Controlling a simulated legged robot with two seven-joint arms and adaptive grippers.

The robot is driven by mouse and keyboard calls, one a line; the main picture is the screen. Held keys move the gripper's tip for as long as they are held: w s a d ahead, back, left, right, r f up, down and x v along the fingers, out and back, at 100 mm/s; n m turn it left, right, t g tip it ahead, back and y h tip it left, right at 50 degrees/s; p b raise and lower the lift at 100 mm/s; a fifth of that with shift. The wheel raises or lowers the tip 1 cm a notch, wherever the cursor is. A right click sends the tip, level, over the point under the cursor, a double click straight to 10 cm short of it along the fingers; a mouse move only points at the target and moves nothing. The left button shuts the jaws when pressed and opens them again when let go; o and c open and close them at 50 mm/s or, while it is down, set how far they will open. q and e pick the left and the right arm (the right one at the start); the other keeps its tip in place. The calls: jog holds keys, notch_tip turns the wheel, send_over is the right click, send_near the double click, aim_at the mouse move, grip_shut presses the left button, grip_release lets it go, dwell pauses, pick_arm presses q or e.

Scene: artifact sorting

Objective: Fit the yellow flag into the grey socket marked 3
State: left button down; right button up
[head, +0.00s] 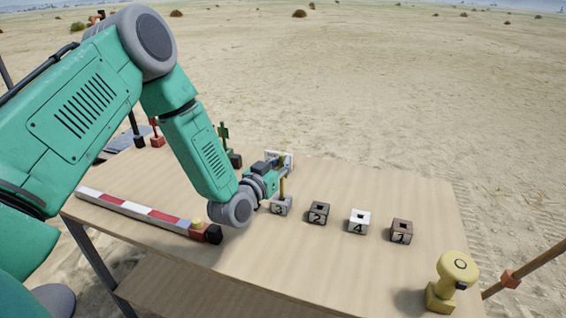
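The grey socket marked 3 (281,207) stands on the table, left of the other sockets. A thin yellow pole (282,188), which looks like the yellow flag's shaft, rises upright from the top of this socket. How deep it sits cannot be seen. My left gripper (283,168) is at the upper part of the pole, just above and behind the socket. A pale panel (287,156) shows beside the fingers, partly hidden. The fingers are too small and covered to tell whether they grip the pole. My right gripper is not in view.
To the right stand a dark socket marked 2 (318,213), a white one marked 4 (359,222) and a brown one (401,232). A yellow knobbed object (454,278) is near the right edge. A red-and-white bar (133,209) lies front left. Green (225,143) and red (156,130) pieces stand behind.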

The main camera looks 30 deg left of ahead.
pick_arm(q)
jog(key=shift+f+b, duration=1.1)
jog(key=shift+f, duration=0.45)
jog(key=c, duration=1.6)
grip_release()
jog(key=shift+c, duration=0.2)
jog(key=shift+s, duration=0.1)
jog(key=shift+s, duration=0.35)
jog(key=s, duration=1.1)
jog(key=shift+d, duration=0.15)
